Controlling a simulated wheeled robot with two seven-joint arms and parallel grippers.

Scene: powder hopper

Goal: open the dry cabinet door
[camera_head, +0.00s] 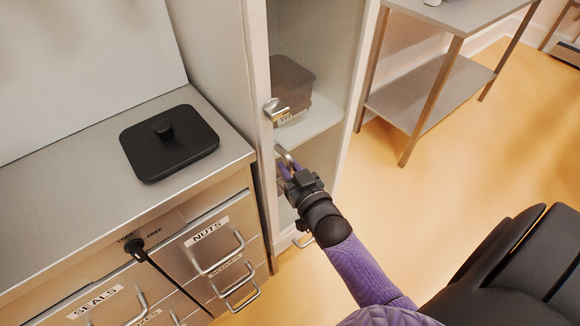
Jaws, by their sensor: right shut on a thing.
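The dry cabinet (259,60) is a tall pale cabinet in the upper middle of the head view. Its front shows a clear pane in a pale frame (361,72), with a shelf and a dark box behind it. A bright metal handle (285,157) is at the left side of this front. My right gripper (288,170) reaches up from below and is shut on the handle. The gripper partly hides the handle. I cannot tell from this view whether the door stands slightly ajar. My left gripper is not in view.
A steel counter (75,190) with a black lid (168,142) stands left of the cabinet, over drawers labelled NUTS (213,240) and SEALS (105,305) with protruding handles. A metal latch piece (276,111) is above the handle. A steel table (440,85) stands right. Floor in front is clear.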

